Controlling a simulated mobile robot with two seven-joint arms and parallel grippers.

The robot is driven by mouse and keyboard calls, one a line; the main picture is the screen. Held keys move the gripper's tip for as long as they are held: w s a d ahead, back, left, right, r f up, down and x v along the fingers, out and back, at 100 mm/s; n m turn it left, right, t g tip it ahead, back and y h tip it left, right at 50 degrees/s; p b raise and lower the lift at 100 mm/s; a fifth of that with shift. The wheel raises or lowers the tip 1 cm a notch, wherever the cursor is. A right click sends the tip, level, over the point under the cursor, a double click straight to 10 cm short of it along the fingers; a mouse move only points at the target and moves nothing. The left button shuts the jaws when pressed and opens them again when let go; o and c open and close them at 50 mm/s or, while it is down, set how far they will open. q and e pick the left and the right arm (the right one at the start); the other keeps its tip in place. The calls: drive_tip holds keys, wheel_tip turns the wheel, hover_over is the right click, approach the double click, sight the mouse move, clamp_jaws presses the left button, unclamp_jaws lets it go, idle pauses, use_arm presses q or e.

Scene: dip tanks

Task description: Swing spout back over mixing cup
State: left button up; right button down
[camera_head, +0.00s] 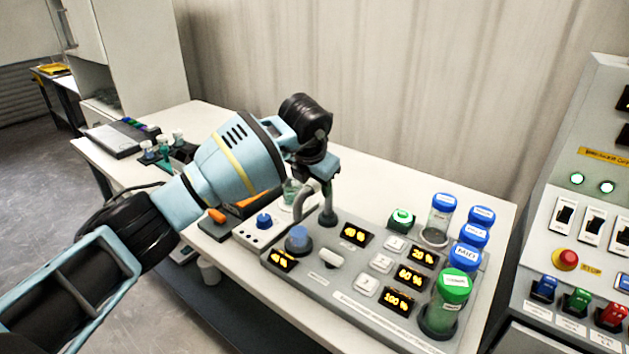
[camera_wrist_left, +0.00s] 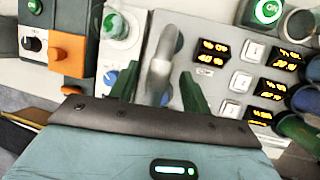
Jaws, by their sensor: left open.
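The spout (camera_head: 301,203) is a grey curved pipe rising from a post on the grey control panel (camera_head: 345,290). In the left wrist view the spout (camera_wrist_left: 160,62) lies between the fingers of my left gripper (camera_wrist_left: 158,88), which are open on either side of it. In the head view my left gripper (camera_head: 325,180) is above and at the top of the post, partly hiding it. A small cup with greenish liquid (camera_head: 291,190), seemingly the mixing cup, stands behind the blue-knobbed unit. It also shows in the left wrist view (camera_wrist_left: 118,28), left of the spout. Contact cannot be told.
An orange-handled device (camera_head: 215,216) is at the left. A switch cabinet (camera_head: 580,230) stands at far right.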

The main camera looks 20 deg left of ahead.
use_arm(q)
drive_tip(key=v, duration=0.7)
drive_tip(key=shift+r, duration=0.35)
drive_tip(key=shift+s, duration=0.1)
